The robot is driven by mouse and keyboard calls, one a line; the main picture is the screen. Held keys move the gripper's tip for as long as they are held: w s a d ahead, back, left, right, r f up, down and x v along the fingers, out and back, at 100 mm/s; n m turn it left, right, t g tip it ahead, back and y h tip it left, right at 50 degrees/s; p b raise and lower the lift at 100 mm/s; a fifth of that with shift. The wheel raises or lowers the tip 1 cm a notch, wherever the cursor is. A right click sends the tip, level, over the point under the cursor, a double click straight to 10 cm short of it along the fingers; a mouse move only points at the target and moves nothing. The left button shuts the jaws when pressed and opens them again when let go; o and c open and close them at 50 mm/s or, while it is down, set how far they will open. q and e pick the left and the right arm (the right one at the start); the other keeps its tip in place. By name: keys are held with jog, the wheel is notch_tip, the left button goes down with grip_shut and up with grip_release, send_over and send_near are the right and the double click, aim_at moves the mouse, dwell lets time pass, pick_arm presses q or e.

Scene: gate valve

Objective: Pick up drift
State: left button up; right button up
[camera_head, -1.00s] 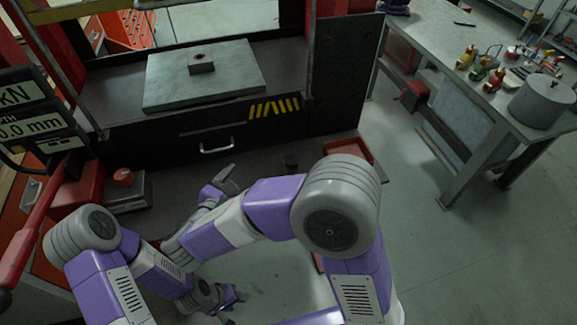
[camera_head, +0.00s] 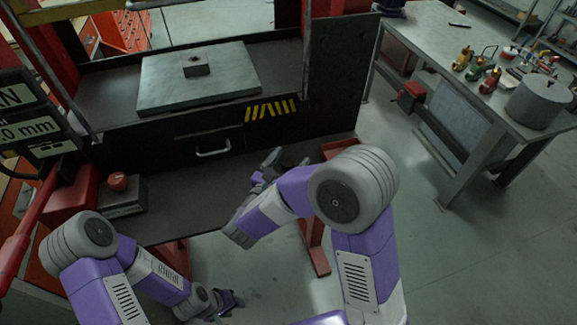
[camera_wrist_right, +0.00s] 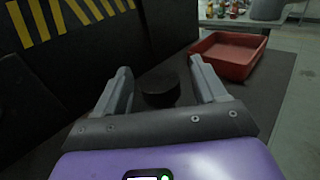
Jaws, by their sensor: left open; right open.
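A short dark cylinder (camera_wrist_right: 160,90), which may be the drift, stands on the dark shelf in the right wrist view. It sits between and just beyond the fingers of my right gripper (camera_wrist_right: 158,78), which is open and low over the shelf. I cannot tell whether the fingers touch it. In the head view my right gripper (camera_head: 271,165) is in front of the press drawer, and the cylinder is mostly hidden there. My left gripper (camera_head: 229,299) is open and empty, low over the floor at the bottom left.
A red tray (camera_wrist_right: 232,55) lies right of the cylinder. A block with a hole (camera_head: 196,67) sits on the press plate (camera_head: 230,85). A red-knobbed box (camera_head: 122,195) stands at the shelf's left. A workbench (camera_head: 430,45) with bottles and a pot (camera_head: 538,103) is at the right.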

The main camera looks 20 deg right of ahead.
jog(key=c, duration=1.3)
jog(key=shift+o, duration=0.2)
jog(key=shift+r, duration=0.1)
